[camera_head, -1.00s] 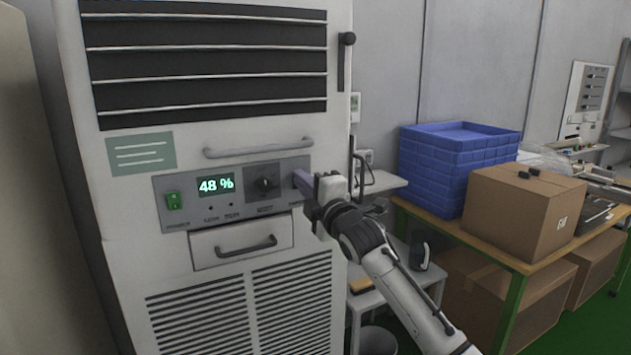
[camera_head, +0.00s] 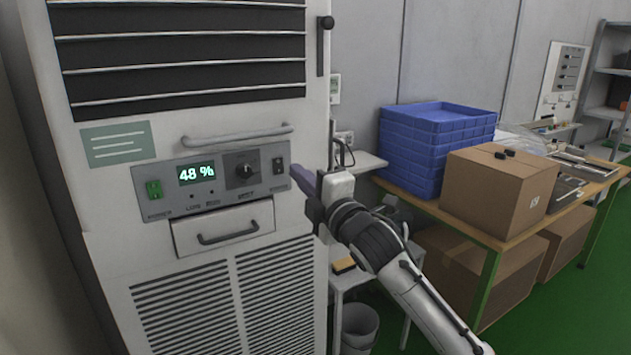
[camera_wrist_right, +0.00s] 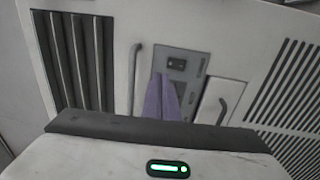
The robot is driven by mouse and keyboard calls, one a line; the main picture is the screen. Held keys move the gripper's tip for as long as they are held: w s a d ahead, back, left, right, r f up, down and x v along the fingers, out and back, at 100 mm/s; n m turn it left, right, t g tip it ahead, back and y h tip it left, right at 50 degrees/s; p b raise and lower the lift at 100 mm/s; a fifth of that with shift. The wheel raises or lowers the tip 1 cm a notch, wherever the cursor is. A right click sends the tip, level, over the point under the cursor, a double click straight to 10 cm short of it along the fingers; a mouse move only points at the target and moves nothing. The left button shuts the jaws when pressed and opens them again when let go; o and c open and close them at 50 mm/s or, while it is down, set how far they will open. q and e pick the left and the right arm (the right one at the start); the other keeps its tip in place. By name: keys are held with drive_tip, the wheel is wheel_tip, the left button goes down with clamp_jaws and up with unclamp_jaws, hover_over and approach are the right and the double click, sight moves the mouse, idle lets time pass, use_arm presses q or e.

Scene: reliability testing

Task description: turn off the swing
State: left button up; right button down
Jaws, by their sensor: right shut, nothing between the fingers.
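The tall white cabinet machine has a grey control panel (camera_head: 218,182) with a lit 48 % display (camera_head: 196,173). A small dark rocker switch (camera_head: 278,165) sits at the panel's right end; its label is too blurred to read. It also seems to show in the right wrist view (camera_wrist_right: 176,63), beyond the fingertips. My right gripper (camera_head: 298,175) has purple fingers, closed together and empty, just right of and below this switch. The fingers (camera_wrist_right: 162,98) point at the panel in the wrist view, and a gap to it seems to show. My left gripper is not in view.
A handle bar (camera_head: 237,134) is above and a drawer (camera_head: 225,229) below. Blue crates (camera_head: 432,150) and a cardboard box (camera_head: 500,190) stand on a table at right.

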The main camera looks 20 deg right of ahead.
drive_tip(key=shift+s+d+r, duration=0.15)
drive_tip(key=shift+s+d, duration=0.05)
drive_tip(key=shift+s, duration=0.65)
drive_tip(key=shift+s+d+r, duration=0.1)
drive_tip(key=shift+s+d, duration=0.15)
drive_tip(key=shift+s, duration=0.65)
drive_tip(key=shift+s+d+r, duration=0.15)
drive_tip(key=shift+s+d, duration=0.05)
drive_tip(key=shift+s, duration=0.65)
drive_tip(key=s+a+f+m+g+h, duration=0.1)
drive_tip(key=s+f+m+g, duration=0.35)
drive_tip(key=f, duration=1.05)
drive_tip(key=s+f+m+g, duration=0.1)
drive_tip(key=s+f+m, duration=0.55)
drive_tip(key=f, duration=0.85)
drive_tip(key=s+f+m+g, duration=0.2)
drive_tip(key=s+f+m, duration=0.1)
drive_tip(key=s+f, duration=0.7)
drive_tip(key=s+f+m+g+h, duration=0.1)
drive_tip(key=s+f+m+g, duration=0.2)
drive_tip(key=s+f, duration=0.6)
drive_tip(key=s+m, duration=0.1)
drive_tip(key=s, duration=0.6)
drive_tip(key=shift+f+m, duration=0.3)
drive_tip(key=shift+f, duration=0.05)
